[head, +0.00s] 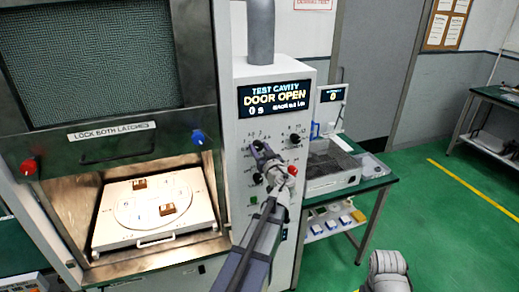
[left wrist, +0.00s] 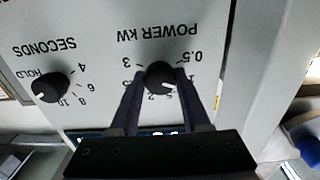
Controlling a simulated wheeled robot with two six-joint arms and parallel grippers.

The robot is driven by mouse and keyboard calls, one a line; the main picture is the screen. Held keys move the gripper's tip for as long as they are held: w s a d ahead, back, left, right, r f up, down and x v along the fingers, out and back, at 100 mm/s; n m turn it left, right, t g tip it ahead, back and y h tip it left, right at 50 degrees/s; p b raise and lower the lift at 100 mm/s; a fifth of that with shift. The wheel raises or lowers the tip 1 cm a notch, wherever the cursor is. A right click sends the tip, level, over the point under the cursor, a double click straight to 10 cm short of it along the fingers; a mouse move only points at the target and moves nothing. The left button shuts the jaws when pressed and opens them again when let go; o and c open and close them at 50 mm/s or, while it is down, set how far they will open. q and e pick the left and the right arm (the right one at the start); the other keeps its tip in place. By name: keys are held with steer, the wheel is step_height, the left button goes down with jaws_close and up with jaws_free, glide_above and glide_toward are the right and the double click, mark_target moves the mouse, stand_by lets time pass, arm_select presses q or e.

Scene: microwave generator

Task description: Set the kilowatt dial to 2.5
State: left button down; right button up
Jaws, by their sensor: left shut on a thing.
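The kilowatt dial is a round black knob (left wrist: 158,74) under the label POWER KW, seen upside down in the left wrist view. Its white mark points near the 1.5 to 2 side of the scale. My left gripper (left wrist: 160,84) is shut on this dial, one finger on each side. In the head view my left gripper (head: 261,152) is at the upper left of the control panel (head: 237,165) and mostly covers the dial. My right gripper is out of view.
The SECONDS dial (left wrist: 50,87) sits beside the kilowatt dial and points near HOLD. A red button (head: 292,171) is below right of my gripper. The display (head: 275,98) reads DOOR OPEN. The open cavity at left holds a turntable (head: 130,215) with two brown blocks.

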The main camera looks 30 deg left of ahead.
arm_select(q)
steer(key=shift+m, duration=0.3)
steer(key=m, duration=1.2)
steer(key=shift+m, duration=0.3)
steer(key=m, duration=1.3)
steer(key=shift+m, duration=0.3)
steer(key=shift+c, duration=1.8)
jaws_free()
steer(key=shift+d, duration=0.1)
